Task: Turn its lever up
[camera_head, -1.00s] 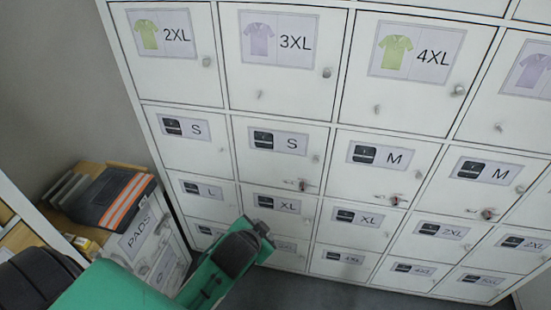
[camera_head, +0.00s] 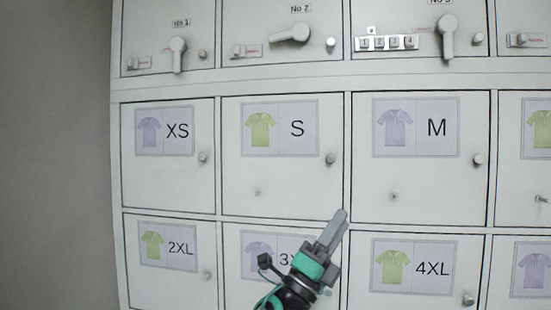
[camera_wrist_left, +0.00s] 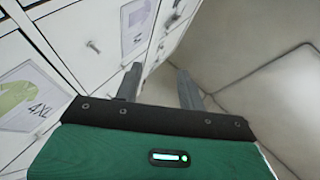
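Three grey levers show on the top row of white doors in the head view. The No 1 lever (camera_head: 178,55) hangs down. The No 2 lever (camera_head: 290,34) lies about level, pointing left from its pivot. The No 3 lever (camera_head: 447,38) hangs down. My left gripper (camera_head: 337,222) is below them, in front of the 3XL and M doors and apart from the levers. In the left wrist view its two fingers (camera_wrist_left: 159,76) stand apart with nothing between them. My right gripper is in neither view.
Shirt-labelled doors with small knobs fill the rows below, including S (camera_head: 290,175) and M (camera_head: 420,175). A numbered strip (camera_head: 387,43) sits left of the No 3 lever. Small latches (camera_head: 247,51) sit beside the levers. A bare grey wall (camera_head: 55,150) is at left.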

